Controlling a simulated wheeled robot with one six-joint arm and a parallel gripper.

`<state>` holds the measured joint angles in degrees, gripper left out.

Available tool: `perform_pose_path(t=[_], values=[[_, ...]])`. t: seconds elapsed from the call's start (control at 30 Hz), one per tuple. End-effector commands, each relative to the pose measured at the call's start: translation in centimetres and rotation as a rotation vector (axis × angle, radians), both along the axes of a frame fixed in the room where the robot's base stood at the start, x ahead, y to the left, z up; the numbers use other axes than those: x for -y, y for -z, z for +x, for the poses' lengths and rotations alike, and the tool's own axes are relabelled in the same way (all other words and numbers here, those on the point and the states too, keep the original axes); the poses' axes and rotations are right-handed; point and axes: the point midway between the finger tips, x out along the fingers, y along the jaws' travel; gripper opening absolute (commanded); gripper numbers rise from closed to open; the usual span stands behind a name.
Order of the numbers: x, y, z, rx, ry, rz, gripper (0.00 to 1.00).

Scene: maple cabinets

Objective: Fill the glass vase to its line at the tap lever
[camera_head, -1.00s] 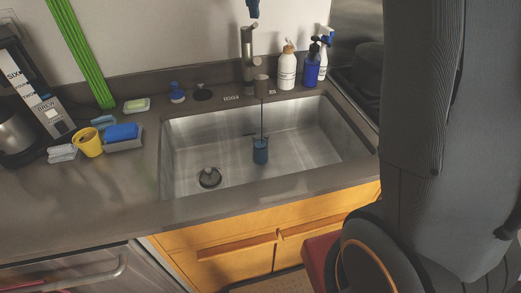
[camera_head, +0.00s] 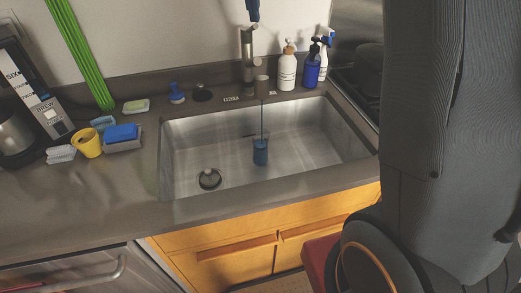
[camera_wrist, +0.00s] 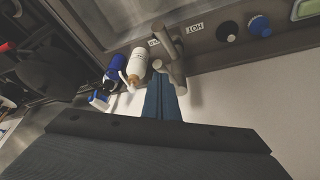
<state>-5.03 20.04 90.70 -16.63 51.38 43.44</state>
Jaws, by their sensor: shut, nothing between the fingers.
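The glass vase (camera_head: 260,153) stands upright in the sink, under the tap spout (camera_head: 261,83). A thin dark stream runs from the spout into it. Blue fills most of the vase; its line is too small to make out. The tap (camera_head: 248,48) stands at the sink's back edge and also shows in the wrist view (camera_wrist: 172,70). My gripper (camera_head: 253,17) is above the tap, with its blue fingers together and empty. In the wrist view the fingers (camera_wrist: 163,82) lie close to the tap's top; I cannot tell whether they touch the lever.
A white pump bottle (camera_head: 286,70), a blue bottle (camera_head: 311,70) and a spray bottle (camera_head: 324,55) stand right of the tap. A yellow cup (camera_head: 88,143), a blue sponge (camera_head: 121,133) and a coffee maker (camera_head: 22,110) are on the left. The front counter is clear.

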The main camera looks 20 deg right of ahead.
Motion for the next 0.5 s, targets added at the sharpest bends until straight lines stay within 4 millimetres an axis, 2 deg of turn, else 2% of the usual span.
perform_pose_path(t=[0.07, 0.23, 0.5], values=[[0.0, 1.0, 0.0, -0.001, 0.000, 0.000, 0.00], [0.0, 0.4, 0.0, 0.000, 0.000, 0.000, 0.00], [0.0, -2.3, 0.0, 0.001, -0.001, 0.000, 0.00]])
